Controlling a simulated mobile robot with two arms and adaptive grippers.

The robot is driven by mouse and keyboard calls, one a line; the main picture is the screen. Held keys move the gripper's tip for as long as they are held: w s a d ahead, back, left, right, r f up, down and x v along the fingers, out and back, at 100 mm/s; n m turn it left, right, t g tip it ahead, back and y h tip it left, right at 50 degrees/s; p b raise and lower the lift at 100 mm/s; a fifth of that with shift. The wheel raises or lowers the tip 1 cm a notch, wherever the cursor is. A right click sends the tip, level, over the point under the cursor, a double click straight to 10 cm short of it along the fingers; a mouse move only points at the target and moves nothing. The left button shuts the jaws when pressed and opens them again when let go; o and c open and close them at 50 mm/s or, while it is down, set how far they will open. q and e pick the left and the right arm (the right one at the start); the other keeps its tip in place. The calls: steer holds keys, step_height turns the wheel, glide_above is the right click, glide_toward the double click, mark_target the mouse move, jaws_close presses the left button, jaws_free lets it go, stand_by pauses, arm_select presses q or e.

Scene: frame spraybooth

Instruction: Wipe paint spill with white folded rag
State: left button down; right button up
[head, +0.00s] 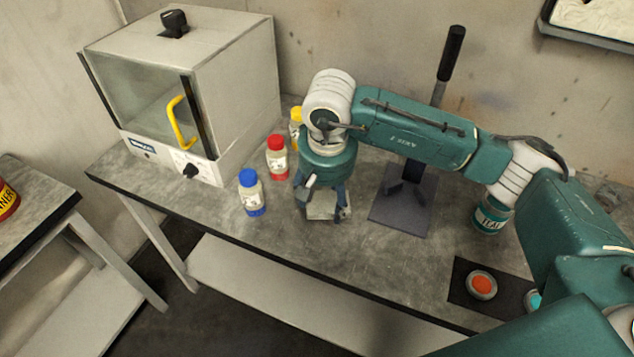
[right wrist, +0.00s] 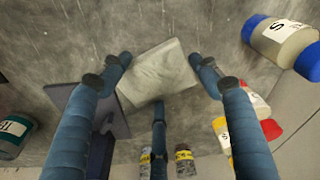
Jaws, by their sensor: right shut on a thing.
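The white folded rag (head: 325,208) is a pale square under my right gripper (head: 322,203) on the grey bench (head: 300,245). In the right wrist view the rag (right wrist: 155,72) lies between the blue fingers of my right gripper (right wrist: 160,75), which is shut on it. Two fingertips are at its opposite sides and a third is at its near edge. The rag looks flat, at or very close to the bench top. I cannot make out a paint spill; the rag and gripper hide the surface beneath them. My left gripper is not in view.
Bottles with blue (head: 251,193), red (head: 277,157) and yellow (head: 296,125) caps stand left of the gripper, before the oven-like box (head: 235,95). A dark stand (head: 400,215) and a teal can (head: 490,215) are to the right. A dark mat (head: 462,275) holds an orange-filled tin (head: 481,285).

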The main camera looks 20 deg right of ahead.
steer(key=shift+r+p, duration=0.35)
steer(key=shift+r, duration=0.9)
